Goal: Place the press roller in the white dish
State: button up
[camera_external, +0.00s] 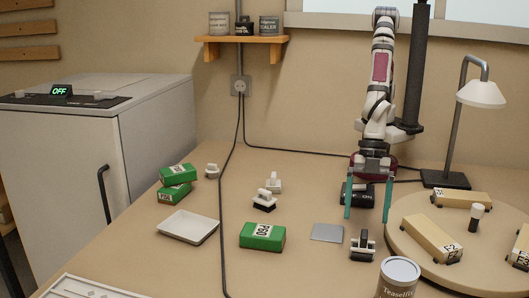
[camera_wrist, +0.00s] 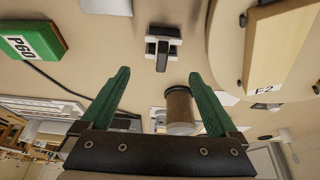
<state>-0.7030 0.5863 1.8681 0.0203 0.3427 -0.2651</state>
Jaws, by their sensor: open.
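A small black and silver tool with a raised grip (camera_external: 362,246) stands on the bench, right of the grey plate. It looks like the press roller, but I cannot be sure. It also shows in the wrist view (camera_wrist: 163,45), beyond my fingertips. The white dish (camera_external: 188,226) is a shallow, empty square tray at the left of the bench; I cannot make it out in the wrist view. My gripper (camera_external: 366,219) points down with its green fingers apart, above and behind the tool. In the wrist view, my gripper (camera_wrist: 158,74) holds nothing between its fingers.
A turntable (camera_external: 410,252) with wooden blocks is at the right. A labelled can (camera_external: 398,278) stands in front. A green box (camera_external: 262,236) and a grey plate (camera_external: 327,232) lie between dish and tool. White-handled tools (camera_external: 264,201) stand behind; a black cable (camera_external: 222,225) crosses the bench.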

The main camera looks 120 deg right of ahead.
aim_at(364, 237)
jog(key=x, duration=0.9)
jog(key=shift+s+f, duration=0.1)
jog(key=shift+s, duration=0.05)
jog(key=shift+c, duration=0.3)
grip_shut()
jog(key=shift+r, duration=0.55)
notch_tip(364, 237, up, 3)
jog(key=shift+f, duration=0.1)
jog(key=w+d+r+m+h, duration=0.1)
jog(key=d+r+m, duration=0.1)
jog(key=d+r, duration=0.8)
jog(key=w+d+r+m, duration=0.1)
jog(key=d+r+m, duration=0.1)
jog(key=d+r, duration=0.8)
jog(key=s+d+r+m+h, duration=0.1)
jog(key=s+d+r+m, duration=0.1)
jog(key=d, duration=0.5)
jog(key=s+d+r+m+t+h, duration=0.1)
jog(key=s+d+r+m, duration=0.1)
jog(key=d, duration=0.5)
jog(key=shift+s+r+m, duration=0.25)
jog(key=shift+s+m, duration=0.25)
jog(key=shift+s, duration=0.25)
